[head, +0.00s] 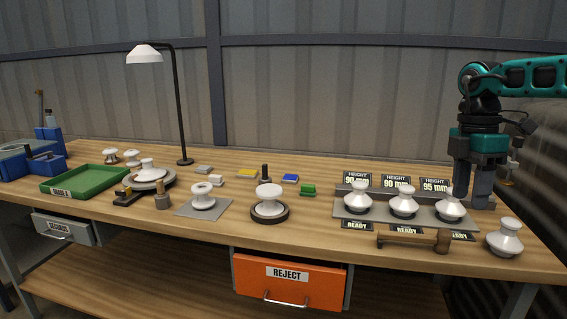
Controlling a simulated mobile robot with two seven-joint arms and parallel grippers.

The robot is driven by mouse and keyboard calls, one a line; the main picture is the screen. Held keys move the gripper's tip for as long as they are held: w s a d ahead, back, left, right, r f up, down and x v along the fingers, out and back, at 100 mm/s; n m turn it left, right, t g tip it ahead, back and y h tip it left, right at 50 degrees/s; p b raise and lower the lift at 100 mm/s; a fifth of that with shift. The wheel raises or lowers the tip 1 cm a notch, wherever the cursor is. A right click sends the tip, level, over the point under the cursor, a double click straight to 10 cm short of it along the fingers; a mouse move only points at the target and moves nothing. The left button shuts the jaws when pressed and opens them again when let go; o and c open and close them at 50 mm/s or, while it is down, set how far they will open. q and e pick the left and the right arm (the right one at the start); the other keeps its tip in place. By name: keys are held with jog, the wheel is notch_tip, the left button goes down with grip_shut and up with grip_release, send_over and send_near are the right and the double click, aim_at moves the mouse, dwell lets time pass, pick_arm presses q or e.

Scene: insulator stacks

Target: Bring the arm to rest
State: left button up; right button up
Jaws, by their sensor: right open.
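My right arm comes in from the upper right. Its gripper (472,198) points down behind the right end of the grey rack plate (382,212), with its fingers near a white insulator (450,207) there. I see nothing held between the fingers; the insulator partly hides the view there. Two more white insulators, a left one (357,198) and a middle one (403,203), stand on the same plate. Another insulator (504,238) stands on the wooden bench to the right of the plate, apart from the gripper. My left gripper is not in view.
A black lamp (180,105), a green tray (86,180) and blue equipment (48,150) stand at the left. Insulators stand on a dark round base (284,214) and a grey mat (186,211). An orange REJECT drawer (288,284) sits under the bench edge.

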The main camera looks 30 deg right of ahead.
jog(key=w+a+f+t+y, duration=0.2)
jog(key=a+f+t+y, duration=0.3)
jog(key=a+f, duration=0.65)
jog(key=w+a+f+t+y, duration=0.2)
jog(key=a+f+t+y, duration=0.35)
jog(key=a+f, duration=0.6)
jog(key=s+a+f+m+t+h, duration=0.1)
jog(key=s+a+f+m+h, duration=0.3)
jog(key=a+f, duration=0.3)
jog(key=s+a+f+m+h, duration=0.4)
jog(key=a+f+m, duration=0.2)
jog(key=f, duration=0.3)
jog(key=shift+a+m+t+h, duration=0.3)
jog(key=shift+a+t+h, duration=0.05)
jog(key=shift+a, duration=0.05)
jog(key=shift+s+f, duration=0.1)
jog(key=shift+f, duration=0.05)
jog(key=shift+c, duration=0.2)
jog(key=shift+d, duration=0.1)
jog(key=shift+c, duration=0.2)
